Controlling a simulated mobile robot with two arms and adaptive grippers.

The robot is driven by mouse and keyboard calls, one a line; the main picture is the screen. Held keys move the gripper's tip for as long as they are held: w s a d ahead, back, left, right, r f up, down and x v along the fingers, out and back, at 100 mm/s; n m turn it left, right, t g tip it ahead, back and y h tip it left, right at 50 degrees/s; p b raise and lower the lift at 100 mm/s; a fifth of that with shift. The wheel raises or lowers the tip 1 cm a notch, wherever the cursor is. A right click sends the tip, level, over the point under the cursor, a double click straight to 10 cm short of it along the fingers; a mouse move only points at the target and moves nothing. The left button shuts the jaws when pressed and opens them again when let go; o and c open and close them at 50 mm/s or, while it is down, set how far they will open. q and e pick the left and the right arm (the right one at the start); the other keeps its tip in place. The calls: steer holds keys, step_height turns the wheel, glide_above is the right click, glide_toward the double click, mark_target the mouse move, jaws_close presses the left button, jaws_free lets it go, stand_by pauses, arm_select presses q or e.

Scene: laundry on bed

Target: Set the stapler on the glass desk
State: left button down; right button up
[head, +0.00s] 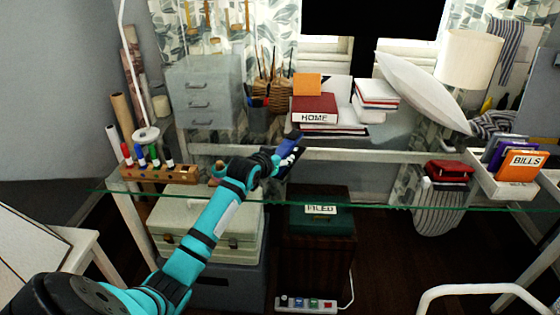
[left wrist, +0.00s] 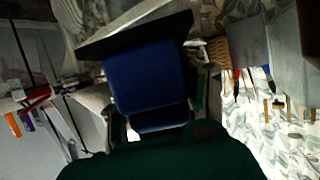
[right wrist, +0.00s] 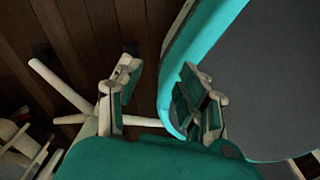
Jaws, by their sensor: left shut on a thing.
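My left gripper (head: 283,158) is shut on the stapler (head: 291,142), a blue and black piece, over the middle of the glass desk (head: 390,207). The stapler also shows large in the left wrist view (left wrist: 148,78), blue with a black part along its far side. The gripper hides part of it. I cannot tell whether it touches the glass. The desk is clear glass with a green front edge. My right gripper (right wrist: 160,100) shows only in the right wrist view, its fingers apart and nothing between them, low above the wooden floor.
On the left stands a wooden marker rack (head: 158,172). Behind are a HOME book stack (head: 315,108) and a wicker pencil pot (head: 272,95). On the right are a red wallet-like item (head: 449,171) and a white tray (head: 490,184) with BILLS folders. The front middle glass looks clear.

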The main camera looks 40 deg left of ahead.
arm_select(q)
steer(key=shift+f, duration=1.35)
steer(key=c, duration=1.1)
jaws_free()
steer(key=shift+s+f, duration=0.1)
steer(key=shift+f, duration=0.2)
steer(key=o, duration=0.4)
steer(key=shift+r, duration=0.1)
steer(key=shift+s, duration=0.1)
steer(key=v, duration=1.2)
steer(key=shift+p, duration=0.35)
